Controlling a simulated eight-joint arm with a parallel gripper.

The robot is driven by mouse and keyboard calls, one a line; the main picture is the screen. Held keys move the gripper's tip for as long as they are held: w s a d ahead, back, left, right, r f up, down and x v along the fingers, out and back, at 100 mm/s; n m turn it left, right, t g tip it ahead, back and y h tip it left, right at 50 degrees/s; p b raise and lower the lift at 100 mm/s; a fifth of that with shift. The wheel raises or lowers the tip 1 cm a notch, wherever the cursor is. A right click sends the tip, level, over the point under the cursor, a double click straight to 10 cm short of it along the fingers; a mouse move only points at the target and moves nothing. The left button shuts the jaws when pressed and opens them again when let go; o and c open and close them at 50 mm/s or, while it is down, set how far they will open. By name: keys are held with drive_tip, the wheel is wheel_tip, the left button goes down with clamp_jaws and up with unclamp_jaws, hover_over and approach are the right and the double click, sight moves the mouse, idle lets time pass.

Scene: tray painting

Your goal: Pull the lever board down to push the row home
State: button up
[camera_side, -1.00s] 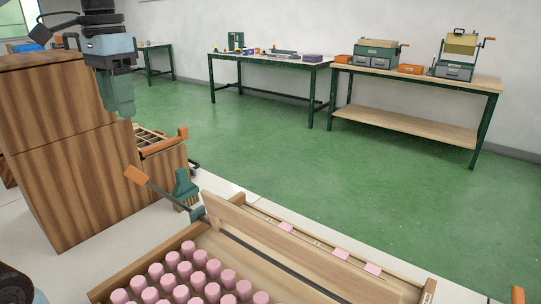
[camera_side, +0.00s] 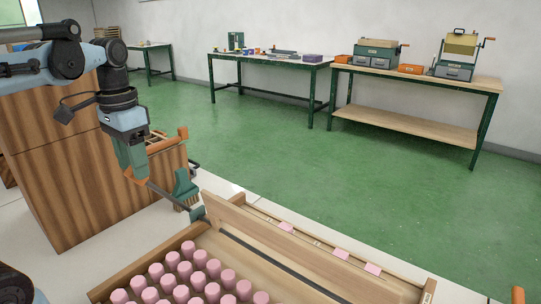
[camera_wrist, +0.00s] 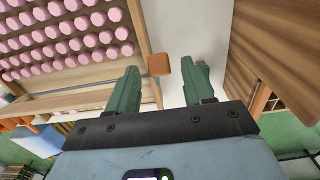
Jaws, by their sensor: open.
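The lever board (camera_side: 265,240) is a long wooden board standing tilted on edge along the far side of the pink pegs. A dark lever arm (camera_side: 162,195) runs from its left end to an orange grip (camera_side: 128,174). The side view shows only a bit of the grip, mostly hidden by my gripper (camera_side: 138,176). In the wrist view the orange grip (camera_wrist: 158,65) shows in the gap between my open fingers (camera_wrist: 166,80), closer to the left one. I cannot tell whether they touch it. Rows of pink pegs (camera_side: 200,260) stand in the wooden tray (camera_side: 128,282).
A green brush-like piece (camera_side: 185,187) stands close to the lever's right. A wooden cabinet (camera_side: 65,185) is just behind my gripper, with an orange-handled rack (camera_side: 168,143) beside it. Pink tabs (camera_side: 341,254) lie in the channel beyond the board. Workbenches (camera_side: 270,60) are far off.

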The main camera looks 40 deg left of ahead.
drive_tip(key=shift+f, duration=1.1)
clamp_jaws()
